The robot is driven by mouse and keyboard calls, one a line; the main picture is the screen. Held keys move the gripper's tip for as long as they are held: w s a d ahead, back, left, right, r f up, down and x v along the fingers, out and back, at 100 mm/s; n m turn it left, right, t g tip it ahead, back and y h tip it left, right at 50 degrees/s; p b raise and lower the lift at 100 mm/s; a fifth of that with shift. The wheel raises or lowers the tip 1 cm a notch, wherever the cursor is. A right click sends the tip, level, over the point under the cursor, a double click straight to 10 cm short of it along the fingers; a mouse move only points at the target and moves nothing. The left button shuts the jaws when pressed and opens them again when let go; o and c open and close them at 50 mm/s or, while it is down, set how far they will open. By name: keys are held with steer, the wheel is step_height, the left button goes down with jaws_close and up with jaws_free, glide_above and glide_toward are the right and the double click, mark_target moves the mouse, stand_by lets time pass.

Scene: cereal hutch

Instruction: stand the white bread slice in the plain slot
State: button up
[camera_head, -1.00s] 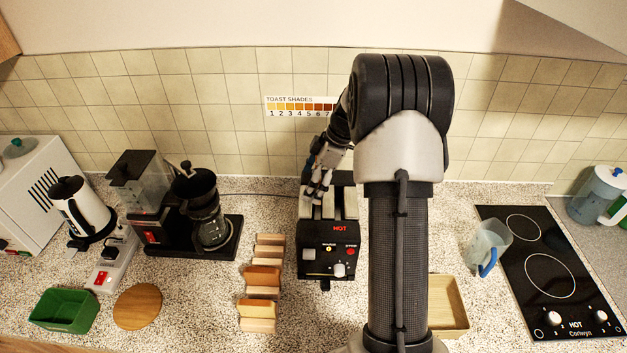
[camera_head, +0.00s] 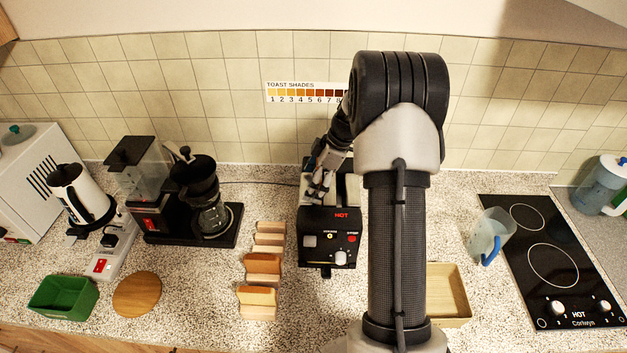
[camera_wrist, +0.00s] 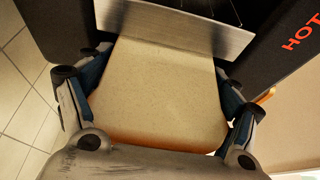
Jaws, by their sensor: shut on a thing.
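My gripper (camera_wrist: 165,88) is shut on the white bread slice (camera_wrist: 160,85), a pale slice with a brown crust edge, one finger at each side. In the wrist view the slice's far end meets the toaster's metal top plate (camera_wrist: 180,28); I cannot tell how far it is in a slot. In the head view my gripper (camera_head: 319,184) is over the left part of the black toaster (camera_head: 328,228). The slice is hard to make out there, and my gripper hides most of the left slot. Which slot is plain is not clear.
A rack (camera_head: 268,240) with brown slices stands left of the toaster. A coffee maker (camera_head: 208,210) is further left, with a round board (camera_head: 137,294) and a green box (camera_head: 63,297) at the front. A tan tray (camera_head: 448,292) and a hob (camera_head: 550,265) lie right.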

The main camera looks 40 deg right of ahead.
steer(key=shift+s+a+f+b, duration=0.1)
steer(key=shift+s+f+b, duration=0.15)
steer(key=shift+f+b, duration=0.45)
steer(key=shift+c, duration=0.3)
steer(key=shift+o, duration=0.9)
step_height(320, 180, down, 2)
steer(key=shift+s+f+b, duration=0.1)
steer(key=shift+b, duration=0.45)
steer(key=shift+s+a+f+b, duration=0.1)
steer(key=shift+s+f+b, duration=0.15)
steer(key=shift+b, duration=0.2)
steer(key=o, duration=0.6)
steer(key=shift+w+a+r+v, duration=0.1)
steer(key=shift+w+v, duration=0.1)
steer(key=shift+v, duration=2.1)
steer(key=shift+w+a+r+v, duration=0.1)
steer(key=shift+w+v, duration=0.15)
steer(key=shift+v, duration=2.1)
steer(key=shift+w+a+r+v, duration=0.1)
steer(key=shift+w+a+v, duration=0.1)
steer(key=shift+v, duration=2.1)
